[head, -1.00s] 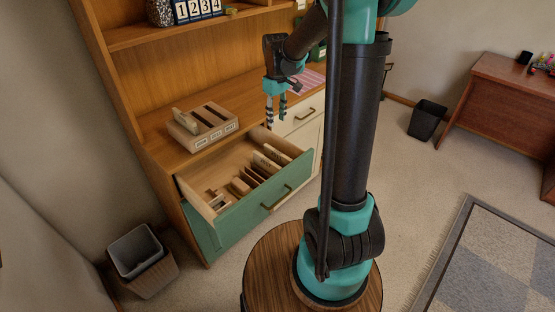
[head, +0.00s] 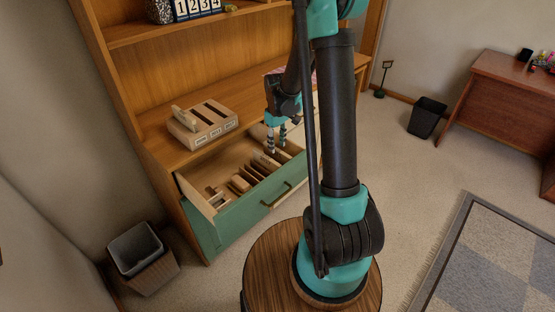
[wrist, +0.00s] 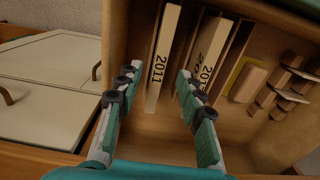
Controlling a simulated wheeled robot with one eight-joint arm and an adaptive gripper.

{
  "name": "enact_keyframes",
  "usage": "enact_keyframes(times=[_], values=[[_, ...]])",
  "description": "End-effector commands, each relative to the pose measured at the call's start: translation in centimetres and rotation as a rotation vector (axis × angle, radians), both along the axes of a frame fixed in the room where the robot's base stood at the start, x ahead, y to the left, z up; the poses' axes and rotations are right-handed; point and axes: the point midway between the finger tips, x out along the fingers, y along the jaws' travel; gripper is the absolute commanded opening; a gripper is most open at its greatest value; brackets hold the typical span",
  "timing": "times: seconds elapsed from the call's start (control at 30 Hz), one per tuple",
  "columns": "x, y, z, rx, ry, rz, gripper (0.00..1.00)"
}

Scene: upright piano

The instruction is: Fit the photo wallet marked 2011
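The photo wallet marked 2011 (wrist: 161,62) is a pale, narrow block standing on edge in a slot of the open drawer (head: 230,221). My gripper (wrist: 156,76) is open, its fingertips on either side of that wallet in the wrist view; contact cannot be told. In the head view my gripper (head: 277,147) points down over the drawer's right part. A second pale wallet (wrist: 210,50), its number partly hidden by my right finger, stands to the right. A wooden holder (head: 203,138) with labelled slots sits on the desk top, a wallet (head: 184,117) in its left slot.
Thin dividers, a yellowish block (wrist: 247,80) and small wooden pieces (wrist: 283,88) share the drawer. White cabinet fronts (wrist: 50,75) lie beside it. A shelf with number blocks (head: 197,9) hangs above the desk top. A waste bin (head: 142,250) stands at lower left.

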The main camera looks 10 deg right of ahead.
Motion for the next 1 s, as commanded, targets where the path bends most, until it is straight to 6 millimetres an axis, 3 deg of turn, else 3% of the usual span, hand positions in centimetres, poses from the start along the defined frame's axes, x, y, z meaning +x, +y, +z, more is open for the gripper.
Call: enact_keyframes(times=[0.23,0.57,0.87,1.0], values=[[0.1,-0.2,-3.1,0.000,0.000,0.000,0.38],[0.0,-0.2,-3.7,0.000,0.000,0.000,0.38],[0.0,-0.2,-3.7,0.000,0.000,0.000,0.02],[0.0,-0.2,-3.7,0.000,0.000,0.000,0.00]])
